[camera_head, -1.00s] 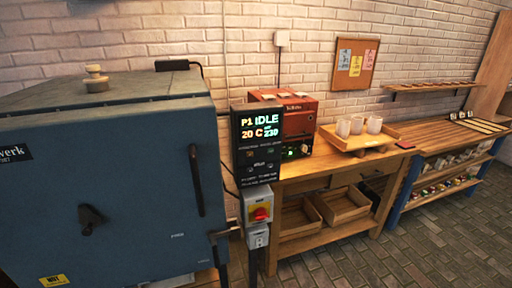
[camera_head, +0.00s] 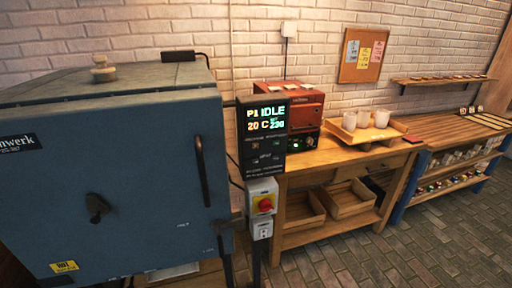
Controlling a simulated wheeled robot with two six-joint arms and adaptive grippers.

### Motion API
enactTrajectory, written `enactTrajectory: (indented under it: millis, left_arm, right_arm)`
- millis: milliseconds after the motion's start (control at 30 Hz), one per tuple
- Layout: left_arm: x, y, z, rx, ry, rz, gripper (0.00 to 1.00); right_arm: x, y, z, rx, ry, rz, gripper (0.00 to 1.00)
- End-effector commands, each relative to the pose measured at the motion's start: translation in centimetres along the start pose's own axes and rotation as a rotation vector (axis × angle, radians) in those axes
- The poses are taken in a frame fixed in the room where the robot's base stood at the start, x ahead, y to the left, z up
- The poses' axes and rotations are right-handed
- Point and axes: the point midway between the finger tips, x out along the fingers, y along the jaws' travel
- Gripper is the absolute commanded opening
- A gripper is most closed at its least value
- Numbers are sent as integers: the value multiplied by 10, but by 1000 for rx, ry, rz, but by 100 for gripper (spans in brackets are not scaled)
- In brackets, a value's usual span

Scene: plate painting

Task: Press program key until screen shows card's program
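The kiln controller (camera_head: 263,139) is a black panel on a post to the right of the blue kiln. Its lit screen (camera_head: 266,118) reads P1 IDLE on top and 20 C with 230 below. Small keys (camera_head: 266,157) sit under the screen; their labels are too small to read. Several coloured paper cards (camera_head: 364,54) are pinned on the cork board on the back wall, their writing unreadable. I cannot tell which card names the program. Neither of my grippers is in view.
The large blue kiln (camera_head: 110,170) fills the left. A red-and-yellow switch (camera_head: 264,204) is below the controller. A wooden workbench (camera_head: 335,160) carries a red machine (camera_head: 300,98) and a tray (camera_head: 345,134) with white cups (camera_head: 364,118). Brick floor (camera_head: 420,250) is clear at right.

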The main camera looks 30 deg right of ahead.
Motion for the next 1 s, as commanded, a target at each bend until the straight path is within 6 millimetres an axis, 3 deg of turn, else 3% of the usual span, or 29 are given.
enactTrajectory:
  millis: [100, 600, 1000]
  left_arm:
    - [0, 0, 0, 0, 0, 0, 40]
    - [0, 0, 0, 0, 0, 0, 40]
    - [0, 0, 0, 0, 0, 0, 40]
  right_arm:
    - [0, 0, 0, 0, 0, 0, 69]
    - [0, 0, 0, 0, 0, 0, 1]
    - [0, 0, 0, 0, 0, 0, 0]
